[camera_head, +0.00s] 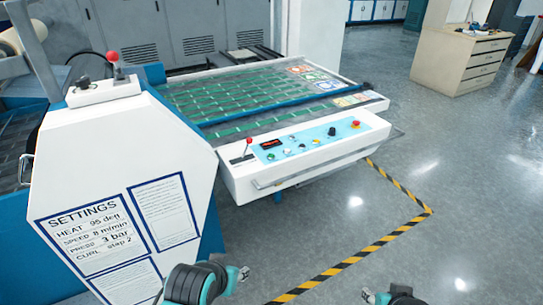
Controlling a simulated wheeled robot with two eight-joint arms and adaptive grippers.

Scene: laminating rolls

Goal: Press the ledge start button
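The white ledge (238,184) runs along the front of the machine bed and carries a light-blue control panel (312,150). The panel has a small red display (271,144), several small buttons, a black knob (332,131) and a red mushroom button (356,124). The button labels are too small to read, so I cannot tell which one is start. My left gripper (243,273) shows at the bottom centre, below and apart from the ledge. My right gripper (368,295) barely shows at the bottom edge, further right. Finger opening is unclear on both.
A red-knobbed lever (247,147) stands left of the panel. A metal rail (320,165) runs along the ledge front. A white machine housing with a settings sign (95,232) fills the left. Yellow-black floor tape (345,264) borders clear grey floor. A drawer cabinet (440,62) stands back right.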

